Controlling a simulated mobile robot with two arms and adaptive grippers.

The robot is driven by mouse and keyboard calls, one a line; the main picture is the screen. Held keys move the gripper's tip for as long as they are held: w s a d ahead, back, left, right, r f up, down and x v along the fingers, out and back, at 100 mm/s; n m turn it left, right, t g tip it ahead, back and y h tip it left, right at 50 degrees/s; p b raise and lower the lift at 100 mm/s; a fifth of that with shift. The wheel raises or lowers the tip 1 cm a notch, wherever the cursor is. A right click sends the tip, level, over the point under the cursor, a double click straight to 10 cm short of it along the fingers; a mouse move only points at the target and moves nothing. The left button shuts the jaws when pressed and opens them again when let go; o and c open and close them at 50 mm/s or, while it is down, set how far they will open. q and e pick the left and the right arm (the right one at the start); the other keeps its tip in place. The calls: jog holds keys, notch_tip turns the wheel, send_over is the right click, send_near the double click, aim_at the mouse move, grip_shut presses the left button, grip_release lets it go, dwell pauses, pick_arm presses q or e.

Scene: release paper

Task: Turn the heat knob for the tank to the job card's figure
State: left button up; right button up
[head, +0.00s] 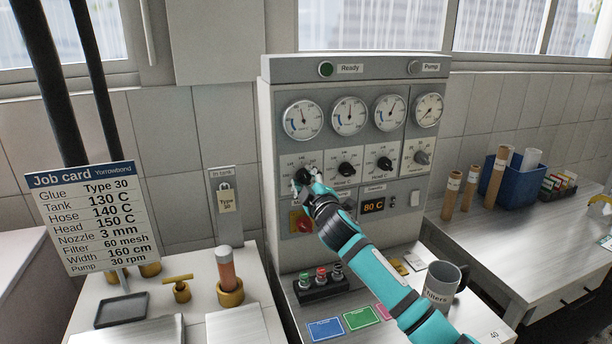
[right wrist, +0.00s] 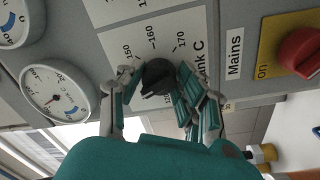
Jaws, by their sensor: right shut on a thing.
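The job card (head: 92,215) stands at the left and reads Tank 130 C, Hose 140 C, Head 150 C. The tank heat knob (right wrist: 157,76) is black and sits on a white dial plate (right wrist: 137,42) marked 150, 160 and 170, with a label ending "nk C". My right gripper (head: 304,182) is at this leftmost knob of the panel. In the right wrist view its fingers (right wrist: 160,82) are shut on the knob from both sides. They hide part of the scale, and I cannot tell the pointer's figure. My left gripper is not in view.
Other knobs (head: 347,169) sit close to the right of the tank knob, under a row of round gauges (head: 349,116). The red mains switch (right wrist: 300,52) is just below it. A grey mug (head: 442,284) stands near my right arm.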

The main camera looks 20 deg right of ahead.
jog(key=shift+n+p, duration=0.9)
jog(key=shift+n, duration=1.5)
jog(key=shift+f, duration=0.1)
jog(key=o, duration=1.2)
jog(key=shift+c, duration=0.2)
jog(key=shift+s, duration=0.25)
jog(key=s, duration=1.1)
jog(key=shift+s+d+f, duration=0.2)
jog(key=shift+s+f, duration=0.05)
jog(key=shift+s, duration=0.05)
